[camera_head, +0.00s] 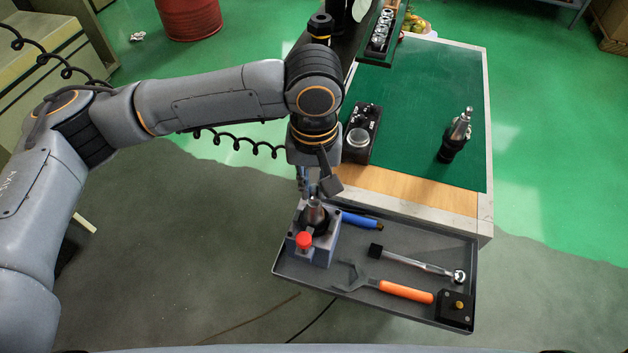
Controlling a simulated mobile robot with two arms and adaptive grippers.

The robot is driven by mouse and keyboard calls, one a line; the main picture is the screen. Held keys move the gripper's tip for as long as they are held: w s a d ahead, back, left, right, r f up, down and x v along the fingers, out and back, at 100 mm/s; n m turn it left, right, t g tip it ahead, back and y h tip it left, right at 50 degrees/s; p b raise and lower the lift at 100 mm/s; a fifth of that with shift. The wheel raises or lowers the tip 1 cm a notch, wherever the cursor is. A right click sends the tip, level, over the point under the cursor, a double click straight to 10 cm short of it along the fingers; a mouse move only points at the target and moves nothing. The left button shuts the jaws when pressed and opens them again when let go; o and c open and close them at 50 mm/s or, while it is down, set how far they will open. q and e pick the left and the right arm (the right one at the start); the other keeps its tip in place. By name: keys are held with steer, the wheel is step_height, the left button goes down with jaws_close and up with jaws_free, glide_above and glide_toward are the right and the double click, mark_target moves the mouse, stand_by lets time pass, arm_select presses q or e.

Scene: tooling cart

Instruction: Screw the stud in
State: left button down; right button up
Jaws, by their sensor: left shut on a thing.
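My left gripper (317,186) points down over a grey-blue holding fixture (325,246) with a red knob (304,241). A metal tool holder (315,213) stands upright in the fixture, its tapered end up. The gripper is shut at the top of this taper. The stud between the fingers is hidden, so I cannot tell how deep it sits. My right gripper is not in view.
The fixture stands in a grey tray (283,271) with an orange-handled wrench (405,291), a ratchet (420,263), a blue-handled tool (362,221) and a black block (456,309).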

arm_select(q)
steer(key=shift+f, duration=0.25)
stand_by(0.5)
steer(key=shift+f+p, duration=0.45)
steer(key=shift+p, duration=0.7)
stand_by(0.6)
steer(key=m+p, duration=0.2)
steer(key=shift+r+m, duration=0.3)
steer(key=m+p, duration=0.2)
steer(key=shift+f+m, duration=0.15)
steer(key=shift+m, duration=0.15)
steer(key=shift+f+m, duration=0.15)
steer(key=shift+m, duration=0.25)
